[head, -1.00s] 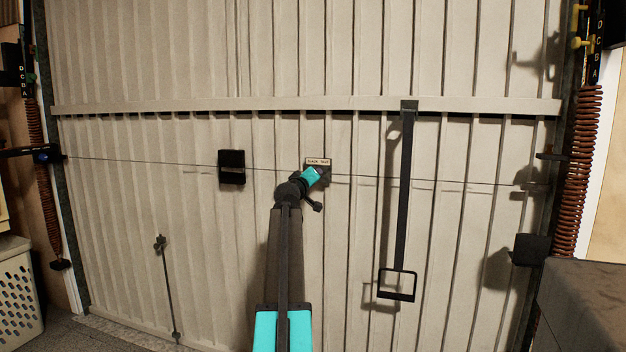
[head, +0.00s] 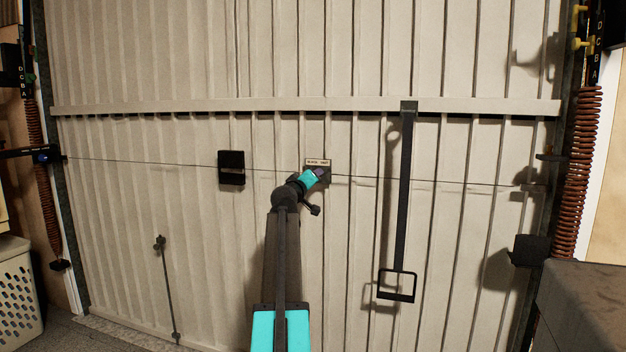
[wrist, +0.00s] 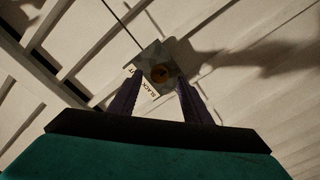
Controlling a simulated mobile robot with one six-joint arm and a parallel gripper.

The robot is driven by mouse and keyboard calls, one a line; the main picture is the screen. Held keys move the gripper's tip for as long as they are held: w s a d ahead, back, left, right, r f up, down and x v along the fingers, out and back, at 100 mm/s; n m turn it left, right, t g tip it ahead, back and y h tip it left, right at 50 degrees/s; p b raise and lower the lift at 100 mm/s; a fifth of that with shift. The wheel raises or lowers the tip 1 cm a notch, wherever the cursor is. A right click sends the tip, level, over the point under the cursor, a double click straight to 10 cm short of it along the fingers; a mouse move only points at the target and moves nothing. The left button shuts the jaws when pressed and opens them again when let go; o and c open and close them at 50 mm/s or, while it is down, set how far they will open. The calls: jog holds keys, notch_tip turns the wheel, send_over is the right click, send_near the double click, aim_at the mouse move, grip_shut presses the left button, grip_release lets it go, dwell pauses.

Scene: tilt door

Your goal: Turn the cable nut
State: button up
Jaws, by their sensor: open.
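In the wrist view the cable nut (wrist: 158,68) is a grey, faceted piece with a round brass-coloured centre, at the end of a thin dark cable. My gripper (wrist: 160,88) is open, with one dark finger on each side of the nut's lower part. I cannot tell whether the fingers touch it. In the head view my gripper (head: 322,173) is at the door's middle, just below a small pale label (head: 318,162). The nut is hidden there behind my wrist. In the wrist view the label (wrist: 150,90) is partly covered by the nut.
The ribbed door (head: 130,210) fills the background. A thin cable (head: 440,181) runs across it. A black box (head: 231,168) is left of my arm. A long black pull handle (head: 405,200) hangs to the right. Coil springs (head: 585,150) stand at the sides.

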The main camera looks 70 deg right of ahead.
jog(key=a+p, duration=0.1)
jog(key=a, duration=1)
jog(key=shift+s+a+p, duration=0.3)
jog(key=shift+s+a, duration=0.05)
jog(key=shift+s, duration=0.05)
jog(key=shift+w, duration=0.1)
dwell(0.3)
